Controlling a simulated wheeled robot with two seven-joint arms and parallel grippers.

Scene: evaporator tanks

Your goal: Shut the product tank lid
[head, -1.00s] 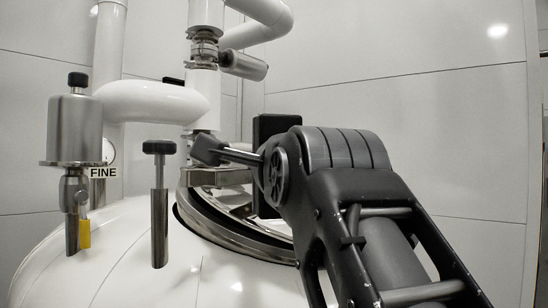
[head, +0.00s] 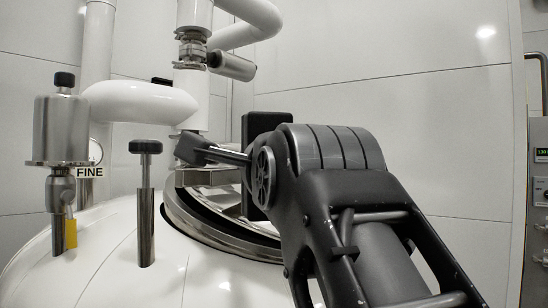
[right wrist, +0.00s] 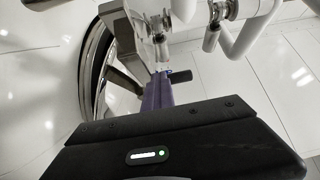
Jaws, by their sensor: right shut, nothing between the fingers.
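The product tank lid (head: 228,234) is a round, shiny steel disc at the manway on top of the white tank (head: 110,225). A dark line runs along its front left edge, and my arm hides its right part. I cannot tell whether it is fully seated. In the right wrist view the curved steel rim (right wrist: 97,60) shows at the left. My right gripper (head: 192,150) is shut and empty, pointing left above the back of the lid by the steel bracket (head: 203,177); contact is unclear. Its finger also shows in the right wrist view (right wrist: 160,85). My left gripper is not visible.
A black-knobbed steel post (head: 146,200) stands left of the lid. A steel canister (head: 60,130) with a FINE tag is farther left. White pipes (head: 140,103) rise behind the lid. A control cabinet (head: 538,190) is at the right edge.

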